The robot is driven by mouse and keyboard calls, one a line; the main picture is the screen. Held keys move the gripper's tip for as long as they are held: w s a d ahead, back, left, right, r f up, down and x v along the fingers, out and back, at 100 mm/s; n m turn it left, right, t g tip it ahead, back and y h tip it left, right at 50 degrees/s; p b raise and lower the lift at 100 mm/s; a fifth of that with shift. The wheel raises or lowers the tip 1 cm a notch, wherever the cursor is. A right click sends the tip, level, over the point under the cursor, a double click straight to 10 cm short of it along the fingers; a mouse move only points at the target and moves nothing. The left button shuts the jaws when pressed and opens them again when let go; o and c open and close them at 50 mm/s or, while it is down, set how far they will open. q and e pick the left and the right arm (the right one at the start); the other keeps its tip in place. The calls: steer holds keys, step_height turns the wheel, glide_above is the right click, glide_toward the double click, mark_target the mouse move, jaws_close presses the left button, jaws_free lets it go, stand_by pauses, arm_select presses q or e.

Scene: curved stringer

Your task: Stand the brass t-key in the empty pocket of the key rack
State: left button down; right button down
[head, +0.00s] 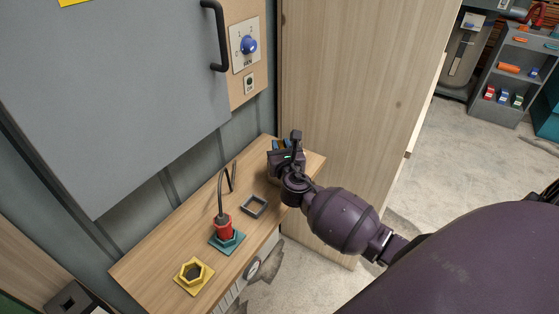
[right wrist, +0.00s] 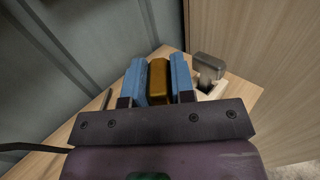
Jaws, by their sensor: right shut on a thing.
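My right gripper (head: 281,146) is over the far right end of the wooden shelf. In the right wrist view its two blue fingers are shut on the brass t-key (right wrist: 158,80), gripping its block-like top. The rest of the key is hidden below the gripper. Just right of the fingers, a cream key rack (right wrist: 216,91) shows in part, with a grey metal t-key (right wrist: 209,68) standing in it. The rest of the rack is hidden by the gripper, and I cannot make out the empty pocket. My left gripper is out of view.
The wooden shelf (head: 175,246) also holds a grey square frame (head: 253,207), a red plug (head: 223,228) with a cable in a teal base (head: 227,243), and a yellow hexagonal socket (head: 194,276). A wood panel (head: 350,100) rises behind the shelf's far end. A grey cabinet (head: 110,90) hangs at left.

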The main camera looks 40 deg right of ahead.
step_height(320, 180, down, 4)
steer(key=shift+f+b, duration=0.1)
steer(key=shift+b, duration=0.7)
steer(key=shift+f, duration=0.1)
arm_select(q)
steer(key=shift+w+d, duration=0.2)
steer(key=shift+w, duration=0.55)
arm_select(e)
steer(key=shift+f, duration=0.1)
steer(key=c, duration=1)
jaws_free()
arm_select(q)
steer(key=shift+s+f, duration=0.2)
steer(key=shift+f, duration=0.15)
arm_select(e)
steer(key=shift+o, duration=0.2)
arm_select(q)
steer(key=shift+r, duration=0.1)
